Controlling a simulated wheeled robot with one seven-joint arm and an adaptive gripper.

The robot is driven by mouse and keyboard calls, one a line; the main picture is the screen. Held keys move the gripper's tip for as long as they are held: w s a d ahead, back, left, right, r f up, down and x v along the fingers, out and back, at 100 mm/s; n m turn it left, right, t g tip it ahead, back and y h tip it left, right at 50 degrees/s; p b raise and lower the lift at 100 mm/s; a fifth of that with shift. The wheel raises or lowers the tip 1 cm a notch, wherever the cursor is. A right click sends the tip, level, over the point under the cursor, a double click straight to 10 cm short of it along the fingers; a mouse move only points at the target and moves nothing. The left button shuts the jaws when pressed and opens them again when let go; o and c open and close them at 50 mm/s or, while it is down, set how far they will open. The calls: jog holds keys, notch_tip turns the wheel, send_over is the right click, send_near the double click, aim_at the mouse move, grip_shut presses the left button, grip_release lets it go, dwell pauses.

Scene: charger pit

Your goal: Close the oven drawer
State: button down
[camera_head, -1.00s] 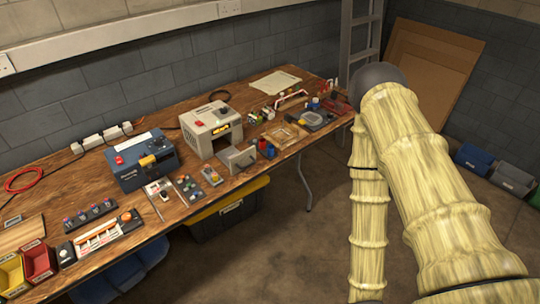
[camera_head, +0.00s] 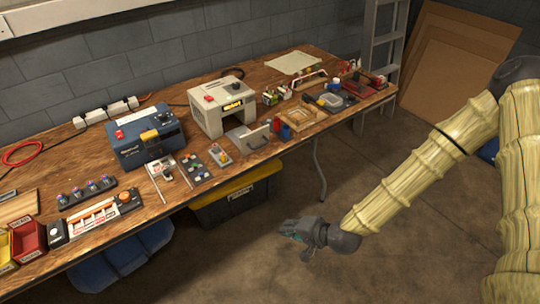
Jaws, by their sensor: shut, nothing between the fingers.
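The oven is the light grey box (camera_head: 222,108) with a red button and a lit yellow display, standing on the wooden workbench. Its drawer (camera_head: 250,136) is pulled out toward the bench's front edge, with an upright front panel and a handle. My gripper (camera_head: 292,231) is dark grey and hangs over the floor in front of the bench, below and to the right of the drawer and apart from it. It is shut and empty, and its fingers are small in the view.
A blue-grey device (camera_head: 146,138) stands left of the oven. Red and blue cups (camera_head: 285,131) and a wooden tray (camera_head: 303,117) stand right of the drawer. A yellow-lidded black bin (camera_head: 235,200) is under the bench. The floor before the bench is open.

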jog(key=w+d+r+m+t+y+b, duration=0.1)
jog(key=w+r+m+t+b, duration=0.15)
jog(key=w+r, duration=0.45)
jog(key=w+d+r+m+t+y+b, duration=0.1)
jog(key=w+d+r+t+b, duration=0.15)
jog(key=w+r, duration=0.5)
jog(key=p+x, duration=0.3)
jog(key=x, duration=1.3)
jog(key=shift+w+d+f+t, duration=0.15)
jog(key=shift+d+f+t, duration=0.1)
jog(key=shift+t, duration=0.15)
jog(key=shift+w, duration=0.1)
